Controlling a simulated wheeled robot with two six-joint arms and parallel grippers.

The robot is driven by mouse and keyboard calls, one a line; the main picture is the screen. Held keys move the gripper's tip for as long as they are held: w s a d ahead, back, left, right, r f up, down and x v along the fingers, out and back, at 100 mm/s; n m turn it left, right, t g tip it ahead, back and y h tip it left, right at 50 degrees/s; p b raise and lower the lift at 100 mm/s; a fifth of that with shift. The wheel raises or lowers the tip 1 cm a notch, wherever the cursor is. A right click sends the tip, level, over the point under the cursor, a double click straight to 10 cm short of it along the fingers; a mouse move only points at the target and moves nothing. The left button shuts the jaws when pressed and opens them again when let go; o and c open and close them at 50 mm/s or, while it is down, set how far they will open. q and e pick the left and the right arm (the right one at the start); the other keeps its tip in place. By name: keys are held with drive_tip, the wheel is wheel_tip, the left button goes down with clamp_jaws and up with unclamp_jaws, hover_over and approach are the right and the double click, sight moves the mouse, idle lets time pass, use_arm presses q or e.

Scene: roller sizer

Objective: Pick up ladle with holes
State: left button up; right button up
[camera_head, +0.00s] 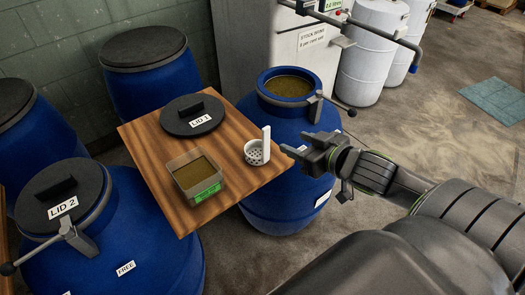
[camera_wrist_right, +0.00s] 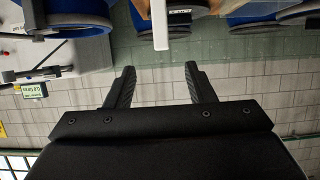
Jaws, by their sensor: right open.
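The ladle with holes (camera_head: 256,152) is a small white perforated cup with a flat upright white handle. It stands near the right edge of the wooden board (camera_head: 152,155). My right gripper (camera_head: 294,155) is just right of the ladle, apart from it, with its fingers pointing toward it. In the right wrist view, the gripper (camera_wrist_right: 160,68) is open with nothing between its fingers. A white upright strip (camera_wrist_right: 160,24), which looks like the ladle's handle, shows ahead at the top of that view. My left gripper is not in view.
A black lid marked LID 1 (camera_head: 192,114) and a clear box of brown material (camera_head: 195,174) share the board. An open blue barrel (camera_head: 290,112) with a clamp lever stands behind the gripper. Lidded blue barrels, including LID 2 (camera_head: 62,196), stand left.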

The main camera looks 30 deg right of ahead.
sight(268, 132)
drive_tip(key=x, duration=0.9)
drive_tip(key=shift+w+a+f+b, duration=0.1)
drive_tip(key=shift+w+f+b, duration=0.2)
drive_tip(key=shift+b, duration=0.1)
drive_tip(key=shift+p+x, duration=0.3)
drive_tip(key=shift+x, duration=2.6)
drive_tip(key=shift+s+f, duration=0.1)
drive_tip(key=shift+f, duration=0.05)
clamp_jaws()
